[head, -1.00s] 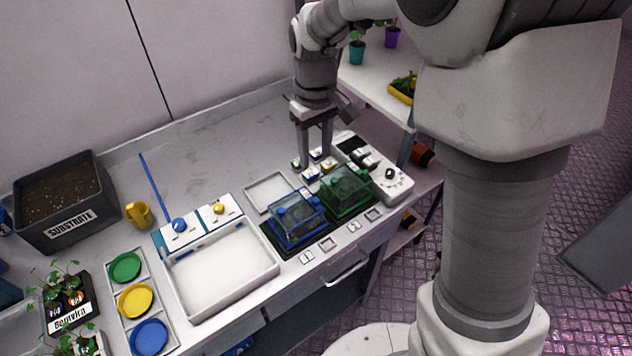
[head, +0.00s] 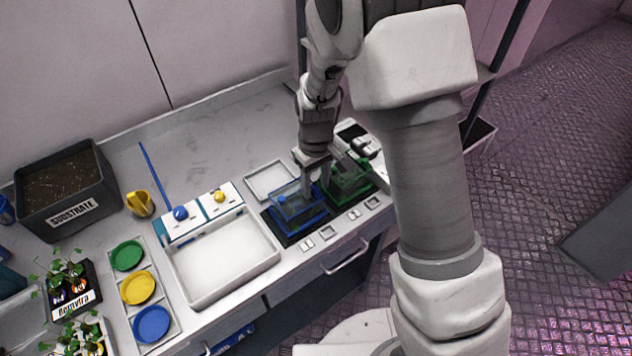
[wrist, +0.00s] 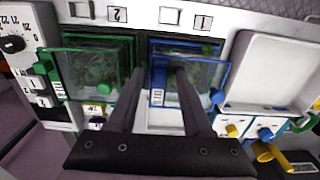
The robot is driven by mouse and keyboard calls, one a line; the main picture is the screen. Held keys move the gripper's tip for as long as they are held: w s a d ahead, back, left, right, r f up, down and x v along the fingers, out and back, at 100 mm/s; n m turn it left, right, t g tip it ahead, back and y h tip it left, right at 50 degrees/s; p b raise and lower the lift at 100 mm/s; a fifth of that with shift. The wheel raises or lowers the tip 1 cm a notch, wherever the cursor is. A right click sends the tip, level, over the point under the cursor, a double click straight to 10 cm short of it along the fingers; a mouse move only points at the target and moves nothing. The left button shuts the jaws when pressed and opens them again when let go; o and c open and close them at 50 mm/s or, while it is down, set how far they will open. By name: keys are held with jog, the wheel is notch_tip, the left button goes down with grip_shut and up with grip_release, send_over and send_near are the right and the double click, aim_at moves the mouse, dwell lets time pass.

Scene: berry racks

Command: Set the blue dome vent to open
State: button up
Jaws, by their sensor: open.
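The blue dome (head: 300,209) is a clear box with blue edges, standing on a dark base on the bench. It also shows in the wrist view (wrist: 205,76). A blue knob (wrist: 217,97) sits at its right corner, and a small white-striped blue piece (wrist: 157,97), possibly the vent, is at its left corner. I cannot tell the vent's setting. My gripper (head: 316,186) is open and points down at the blue dome's corner near the green dome. In the wrist view my gripper's fingers (wrist: 159,74) lie either side of the striped piece; contact is unclear.
The green dome (head: 347,183) stands close on the right. A white control panel (wrist: 22,58) with a dial lies beyond it. An empty white tray (head: 268,178) lies behind the blue dome; a larger white tray (head: 190,295) is to its left.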

grip_shut()
dwell(1.4)
